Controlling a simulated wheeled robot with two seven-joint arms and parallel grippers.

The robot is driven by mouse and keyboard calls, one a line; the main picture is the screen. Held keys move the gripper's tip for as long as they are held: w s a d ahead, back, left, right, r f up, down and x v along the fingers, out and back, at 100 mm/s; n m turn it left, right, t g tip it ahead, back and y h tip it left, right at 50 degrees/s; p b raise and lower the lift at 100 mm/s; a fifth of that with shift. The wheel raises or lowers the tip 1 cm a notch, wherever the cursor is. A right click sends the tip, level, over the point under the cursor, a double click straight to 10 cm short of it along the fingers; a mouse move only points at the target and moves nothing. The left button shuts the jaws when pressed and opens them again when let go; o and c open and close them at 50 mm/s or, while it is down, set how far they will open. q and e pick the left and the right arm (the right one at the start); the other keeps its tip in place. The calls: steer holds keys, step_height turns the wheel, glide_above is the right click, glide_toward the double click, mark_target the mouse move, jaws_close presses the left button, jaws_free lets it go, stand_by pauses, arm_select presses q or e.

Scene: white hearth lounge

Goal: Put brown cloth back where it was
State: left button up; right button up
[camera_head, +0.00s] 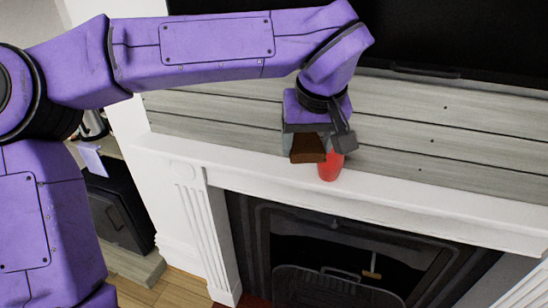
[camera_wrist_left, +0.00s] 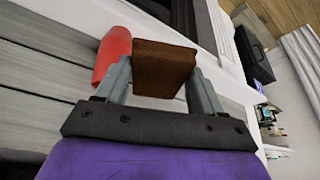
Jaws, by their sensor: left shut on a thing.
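The brown cloth (camera_head: 308,148) looks like a small folded brown block. My left gripper (camera_head: 312,143) is shut on it, above the white mantel shelf. In the left wrist view the cloth (camera_wrist_left: 163,68) sits between the two grey fingers of the left gripper (camera_wrist_left: 163,82). I cannot tell whether the cloth touches the shelf. My right gripper is in neither view.
A red object (camera_head: 330,166), like a cup or vase, stands on the white mantel (camera_head: 420,210) close beside the gripper; it also shows in the left wrist view (camera_wrist_left: 113,52). Grey planks back the mantel, with a black screen (camera_head: 450,40) above. The mantel is clear to the right.

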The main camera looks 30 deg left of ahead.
arm_select(q)
steer(key=w+a+f+p, duration=0.2)
steer(key=a+f, duration=0.1)
steer(key=a, duration=0.5)
glide_above(266, 171)
steer(key=s+d, duration=0.1)
steer(key=d, duration=0.1)
steer(key=f, duration=0.5)
steer(key=shift+s+a+f+p, duration=0.15)
steer(key=shift+a+f+p, duration=0.15)
steer(key=shift+f, duration=0.1)
steer(key=f, duration=0.2)
steer(key=f+p, duration=0.1)
steer(key=shift+a+f, duration=0.3)
steer(key=shift+f, duration=0.2)
steer(key=o, duration=1)
steer(key=shift+f, duration=0.1)
